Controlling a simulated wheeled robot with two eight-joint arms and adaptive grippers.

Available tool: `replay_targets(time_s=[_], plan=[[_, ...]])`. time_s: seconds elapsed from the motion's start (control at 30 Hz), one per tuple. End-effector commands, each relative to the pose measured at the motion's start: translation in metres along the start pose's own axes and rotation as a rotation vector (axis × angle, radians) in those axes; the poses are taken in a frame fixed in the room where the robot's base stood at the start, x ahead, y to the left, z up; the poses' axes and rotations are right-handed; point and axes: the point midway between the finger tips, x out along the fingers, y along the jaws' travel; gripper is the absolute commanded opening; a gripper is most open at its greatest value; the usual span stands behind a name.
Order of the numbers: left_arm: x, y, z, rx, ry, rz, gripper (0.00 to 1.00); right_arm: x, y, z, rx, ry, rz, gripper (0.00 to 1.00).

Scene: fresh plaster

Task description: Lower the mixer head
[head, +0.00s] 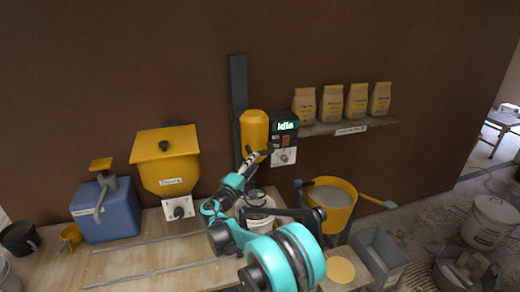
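The mixer has a dark upright column (238,85) on the wall side and a yellow mixer head (254,128) held partway up it. A dark control box (284,138) with a green "Idle" display stands right of the head. A white bucket (258,215) is below the head, partly hidden by my arm. My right gripper (256,157) is at the underside of the yellow head, in front of the mixer. Its fingers are small and overlap the dark parts there, so I cannot tell whether they are open or touching. My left gripper is not in view.
A yellow hopper (166,158) and a blue container (107,208) stand left on the wooden bench (150,245). Several paper bags line a shelf (345,127) at right. A yellow tub (332,197) and a grey bin (380,255) stand right of my arm.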

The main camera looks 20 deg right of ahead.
Motion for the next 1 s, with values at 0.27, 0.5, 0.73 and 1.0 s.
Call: replay_targets(time_s=[0.27,0.5,0.73,1.0], plan=[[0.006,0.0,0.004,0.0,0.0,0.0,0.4,0.046,-0.002,0.002,0.0,-0.003,-0.002,0.39],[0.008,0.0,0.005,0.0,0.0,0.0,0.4,0.068,-0.001,0.001,0.0,-0.002,-0.002,0.39],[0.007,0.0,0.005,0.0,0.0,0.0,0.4,0.07,0.0,0.001,0.0,-0.001,-0.003,0.39],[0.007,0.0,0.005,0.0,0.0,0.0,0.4,0.069,0.0,0.002,0.0,-0.002,-0.003,0.0]])
